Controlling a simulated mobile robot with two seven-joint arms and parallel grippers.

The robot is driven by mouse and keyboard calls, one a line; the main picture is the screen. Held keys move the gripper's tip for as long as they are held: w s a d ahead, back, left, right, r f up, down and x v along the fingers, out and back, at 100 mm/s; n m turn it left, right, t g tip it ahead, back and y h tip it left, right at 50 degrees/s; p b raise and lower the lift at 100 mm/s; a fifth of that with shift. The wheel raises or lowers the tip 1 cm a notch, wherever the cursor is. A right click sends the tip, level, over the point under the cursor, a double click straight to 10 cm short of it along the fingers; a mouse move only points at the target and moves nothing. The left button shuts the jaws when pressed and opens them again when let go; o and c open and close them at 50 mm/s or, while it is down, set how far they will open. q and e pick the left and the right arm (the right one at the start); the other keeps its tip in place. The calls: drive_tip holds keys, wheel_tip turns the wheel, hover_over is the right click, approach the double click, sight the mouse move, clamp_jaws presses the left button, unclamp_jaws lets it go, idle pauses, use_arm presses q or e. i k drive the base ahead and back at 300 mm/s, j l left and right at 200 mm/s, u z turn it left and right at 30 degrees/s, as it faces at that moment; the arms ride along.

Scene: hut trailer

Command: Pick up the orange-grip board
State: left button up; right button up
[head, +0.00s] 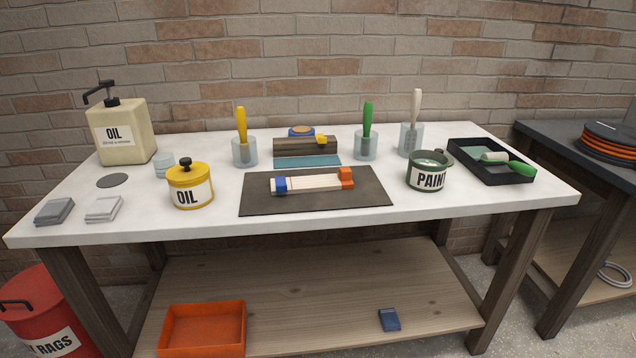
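A pale, narrow board (312,183) lies flat on a dark mat (262,204) in the middle of the white worktop. It has an orange grip (346,177) at its right end and a blue block (280,185) at its left end. Nothing covers it. Neither of my grippers is in the head view.
Around the mat stand a yellow oil tin (180,178), a paint pot (418,184), a dark wooden block (292,147) and clear cups with coloured handles. A shelf (300,290) runs below.

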sight(343, 180)
drive_tip(key=i+l+u, duration=0.1)
drive_tip(key=i, duration=0.5)
drive_tip(key=i+l+u, duration=0.15)
drive_tip(key=i, duration=0.45)
